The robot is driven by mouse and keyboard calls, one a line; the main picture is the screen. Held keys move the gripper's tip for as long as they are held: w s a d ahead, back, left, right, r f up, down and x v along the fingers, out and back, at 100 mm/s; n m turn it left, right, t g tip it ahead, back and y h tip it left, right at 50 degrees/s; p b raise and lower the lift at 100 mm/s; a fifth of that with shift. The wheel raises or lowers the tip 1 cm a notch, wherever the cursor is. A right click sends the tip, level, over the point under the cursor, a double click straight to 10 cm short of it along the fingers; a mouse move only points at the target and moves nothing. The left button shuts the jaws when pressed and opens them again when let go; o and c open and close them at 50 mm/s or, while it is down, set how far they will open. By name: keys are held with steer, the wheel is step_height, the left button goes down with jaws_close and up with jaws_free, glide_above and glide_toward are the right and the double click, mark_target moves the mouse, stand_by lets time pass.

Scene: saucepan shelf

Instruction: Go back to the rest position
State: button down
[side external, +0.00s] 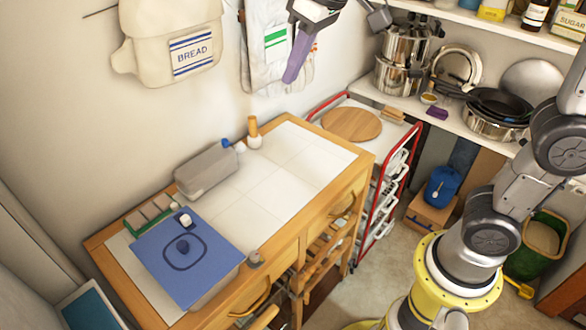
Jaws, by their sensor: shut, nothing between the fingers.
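My arm rises from its yellow base at the lower right and leaves the picture at the right edge. Steel saucepans (408,46) are stacked on the white shelf (455,128) at the upper right. Dark frying pans stacked with a steel pan (492,128) stand farther right on that shelf.
A wooden worktop with white tiles (278,184) holds a blue-lidded box (205,240) and a grey container (207,168). A red-framed trolley (388,182) stands beside it, with a round wooden board (351,124). A bread bag (185,60) hangs on the wall. Bare tiles lie mid-worktop.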

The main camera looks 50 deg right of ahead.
steer(key=s+d+f+m+t, duration=0.2)
steer(key=s+d, duration=0.5)
steer(key=s, duration=0.6)
steer(key=s+d+f+h, duration=0.1)
steer(key=s+f, duration=0.5)
steer(key=f, duration=0.2)
steer(key=shift+s+d+f, duration=0.15)
steer(key=shift+f, duration=0.25)
stand_by(2.0)
